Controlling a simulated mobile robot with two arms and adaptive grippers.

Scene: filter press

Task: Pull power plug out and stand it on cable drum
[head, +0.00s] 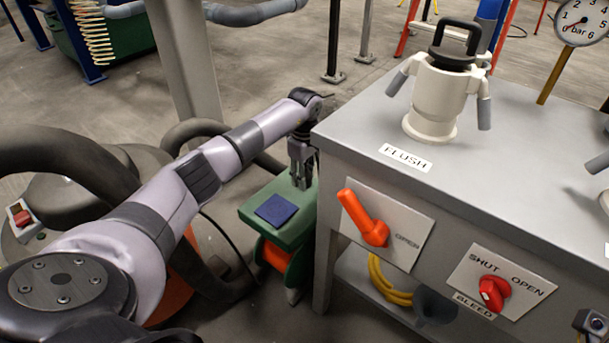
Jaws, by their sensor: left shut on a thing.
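The green cable drum (254,222) stands on the floor left of the grey bench, with a dark blue square (277,210) on its top and an orange part below. My left gripper (302,180) points down at the far right part of the drum's top, close to the bench edge. It is shut on a small dark thing, likely the power plug, mostly hidden by the fingers. I cannot tell whether it touches the drum. My right gripper is not in view.
The bench (504,150) carries a cream flush fitting (434,105) with a black handle. Its front has an orange lever (366,222) and a red bleed knob (492,292). A round machine with thick hoses (75,150) stands at left. A pillar (184,60) rises behind my arm.

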